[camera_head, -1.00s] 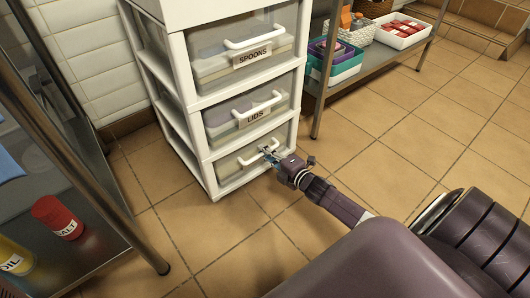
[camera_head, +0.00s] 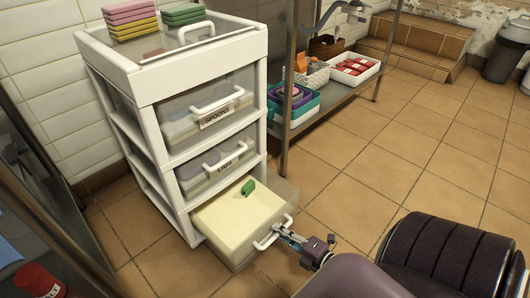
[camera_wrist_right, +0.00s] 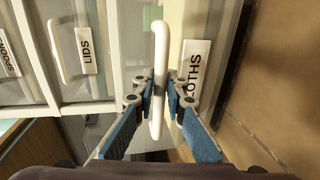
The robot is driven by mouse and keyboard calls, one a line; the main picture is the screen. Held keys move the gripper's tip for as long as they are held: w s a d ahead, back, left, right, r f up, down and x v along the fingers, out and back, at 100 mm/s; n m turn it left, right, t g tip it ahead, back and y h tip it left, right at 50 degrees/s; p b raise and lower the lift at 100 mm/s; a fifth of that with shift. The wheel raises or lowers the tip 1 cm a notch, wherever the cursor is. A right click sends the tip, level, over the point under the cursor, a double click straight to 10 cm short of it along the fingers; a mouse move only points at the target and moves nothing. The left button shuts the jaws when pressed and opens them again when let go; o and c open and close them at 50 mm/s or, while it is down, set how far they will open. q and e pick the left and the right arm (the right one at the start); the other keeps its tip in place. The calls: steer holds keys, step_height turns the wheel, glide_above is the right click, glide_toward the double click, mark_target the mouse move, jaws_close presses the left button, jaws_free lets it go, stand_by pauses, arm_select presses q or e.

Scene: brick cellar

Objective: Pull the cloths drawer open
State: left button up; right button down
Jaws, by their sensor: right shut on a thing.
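The cloths drawer (camera_head: 225,222) is the lowest drawer of the white drawer unit and stands pulled well out, its pale inside showing. A small green item (camera_head: 248,187) is in it towards the back. My right gripper (camera_head: 283,233) is shut on the white drawer handle (camera_head: 263,243) at the drawer's front. In the right wrist view the two blue-padded fingers close around the handle (camera_wrist_right: 161,48), beside the label (camera_wrist_right: 195,68), whose visible letters read "LOTHS". My left gripper is not in view.
The lids drawer (camera_head: 221,167) and spoons drawer (camera_head: 212,112) above are shut. Folded cloths (camera_head: 130,18) lie on top of the unit. A metal shelf (camera_head: 330,98) with boxes stands right of it. A red container (camera_head: 38,281) is at lower left.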

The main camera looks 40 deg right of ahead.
steer(key=f+v, duration=0.1)
steer(key=v, duration=0.5)
steer(key=shift+f+p, duration=0.25)
steer(key=shift+p, duration=0.2)
steer(key=shift+s, duration=0.1)
steer(key=c, duration=2.2)
jaws_free()
steer(key=shift+c, duration=0.2)
steer(key=shift+r, duration=0.1)
steer(key=v, duration=1.2)
steer(key=shift+d, duration=0.15)
